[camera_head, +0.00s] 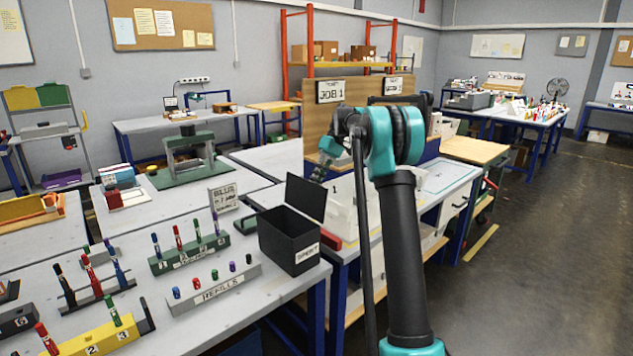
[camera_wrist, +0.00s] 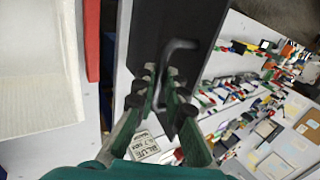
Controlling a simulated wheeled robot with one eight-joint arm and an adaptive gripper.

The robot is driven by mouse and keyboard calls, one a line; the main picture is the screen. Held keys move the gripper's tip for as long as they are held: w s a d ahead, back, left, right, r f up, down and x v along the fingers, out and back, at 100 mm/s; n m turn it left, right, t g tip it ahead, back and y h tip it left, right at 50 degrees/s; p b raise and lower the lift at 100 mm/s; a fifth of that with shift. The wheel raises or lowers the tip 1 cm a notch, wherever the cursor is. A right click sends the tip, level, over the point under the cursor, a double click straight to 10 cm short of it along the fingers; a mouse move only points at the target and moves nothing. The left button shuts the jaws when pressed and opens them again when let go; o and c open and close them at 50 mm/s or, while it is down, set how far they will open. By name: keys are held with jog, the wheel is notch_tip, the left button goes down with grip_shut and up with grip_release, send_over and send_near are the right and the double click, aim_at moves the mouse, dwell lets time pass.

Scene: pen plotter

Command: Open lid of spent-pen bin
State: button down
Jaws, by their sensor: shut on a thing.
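The black spent-pen bin (camera_head: 290,240), marked "SPENT", stands at the right end of the near table. Its lid (camera_head: 305,197) is raised, standing roughly upright and showing the open top of the bin. My gripper (camera_head: 322,168) is at the upper right edge of the lid, partly hidden by it and by my arm. In the wrist view my gripper (camera_wrist: 160,95) is shut on the dark bent lid handle (camera_wrist: 178,46), with the black lid (camera_wrist: 205,20) behind it. The inside of the bin is mostly hidden.
A grey refills rack (camera_head: 215,287) and a green pen rack (camera_head: 190,252) stand left of the bin. A sign (camera_head: 224,196) stands behind it. A red bar (camera_head: 331,238) lies close to its right. Open floor lies at the right.

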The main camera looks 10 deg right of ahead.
jog(key=c, duration=1.6)
grip_release()
jog(key=v, duration=1.2)
